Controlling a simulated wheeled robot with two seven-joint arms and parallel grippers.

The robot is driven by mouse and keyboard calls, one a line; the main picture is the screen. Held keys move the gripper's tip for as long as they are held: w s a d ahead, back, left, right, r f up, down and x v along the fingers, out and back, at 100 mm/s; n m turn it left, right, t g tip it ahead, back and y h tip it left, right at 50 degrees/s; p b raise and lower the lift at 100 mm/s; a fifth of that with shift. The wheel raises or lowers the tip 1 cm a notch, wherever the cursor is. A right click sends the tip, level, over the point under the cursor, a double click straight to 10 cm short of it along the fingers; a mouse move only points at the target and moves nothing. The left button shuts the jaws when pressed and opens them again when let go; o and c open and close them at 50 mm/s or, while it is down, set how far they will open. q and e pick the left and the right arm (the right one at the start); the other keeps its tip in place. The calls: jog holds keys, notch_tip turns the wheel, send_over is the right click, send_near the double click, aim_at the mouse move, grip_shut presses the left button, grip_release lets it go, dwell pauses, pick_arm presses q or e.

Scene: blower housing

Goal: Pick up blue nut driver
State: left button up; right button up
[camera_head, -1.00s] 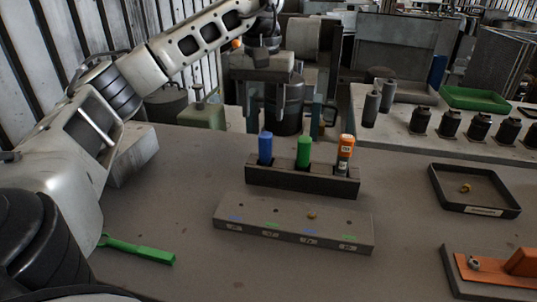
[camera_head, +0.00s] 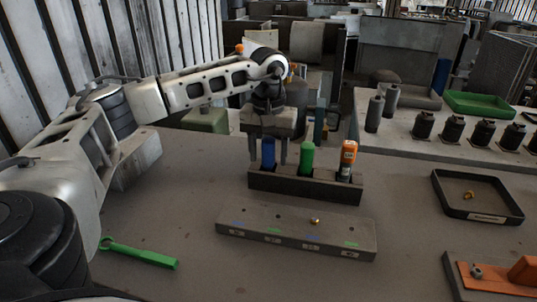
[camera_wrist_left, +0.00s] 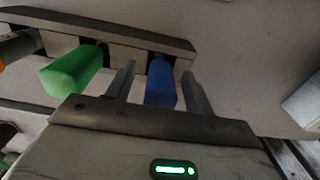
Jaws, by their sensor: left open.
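The blue nut driver (camera_head: 268,153) stands upright in the leftmost slot of a dark holder (camera_head: 305,187). My left gripper (camera_head: 268,160) is open above the holder, with one finger on each side of the blue handle. In the left wrist view, the blue handle (camera_wrist_left: 161,84) lies between the two fingers (camera_wrist_left: 160,85), and I see a gap beside it. The lower part of the driver is hidden in the holder. My right gripper is not in view.
A green driver (camera_head: 306,158) and an orange one (camera_head: 347,160) stand in the same holder, the green close to my right-hand finger. A grey block with holes (camera_head: 295,236) lies in front. A green tool (camera_head: 140,253) lies at left. A black tray (camera_head: 477,195) is at right.

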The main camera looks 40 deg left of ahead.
pick_arm(q)
grip_shut()
jog(key=shift+r, duration=0.1)
notch_tip(320, 180, up, 10)
jog(key=shift+f, duration=0.1)
dwell(0.4)
